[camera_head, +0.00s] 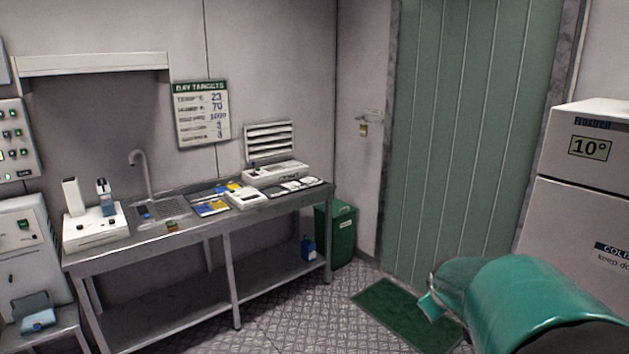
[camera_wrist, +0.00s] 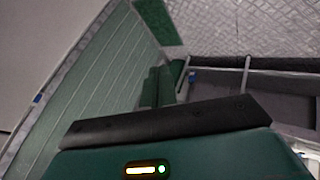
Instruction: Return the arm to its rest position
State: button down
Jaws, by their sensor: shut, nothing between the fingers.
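My arm (camera_head: 530,300), a glossy green link, reaches into the lower right of the head view, in front of the white cold cabinet and near the green floor mat. A small pale green part sticks out at its left end. In the wrist view my gripper (camera_wrist: 165,120) shows as a dark bar above a green housing with a lit indicator. It is shut and holds nothing. Most of the arm is out of view.
A metal bench (camera_head: 220,222) with a sink and instruments stands along the left wall. A green bin (camera_head: 341,236) stands at its right end. A green door (camera_head: 470,140) and a floor mat (camera_head: 400,314) are behind my arm. A cold cabinet (camera_head: 575,222) stands at right.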

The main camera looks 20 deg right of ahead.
jog(key=s+a+r+y, duration=0.1)
jog(key=a+r+y, duration=0.1)
jog(key=a, duration=0.8)
jog(key=s+a+r+y, duration=0.2)
jog(key=a+r, duration=0.1)
jog(key=a, duration=0.7)
jog(key=s+a+y, duration=0.1)
jog(key=s+a, duration=0.7)
jog(key=a, duration=0.5)
jog(key=shift+s+a+m+y, duration=0.3)
jog(key=shift+a+m+y, duration=0.05)
jog(key=shift+m+y, duration=0.05)
jog(key=shift+d, duration=0.2)
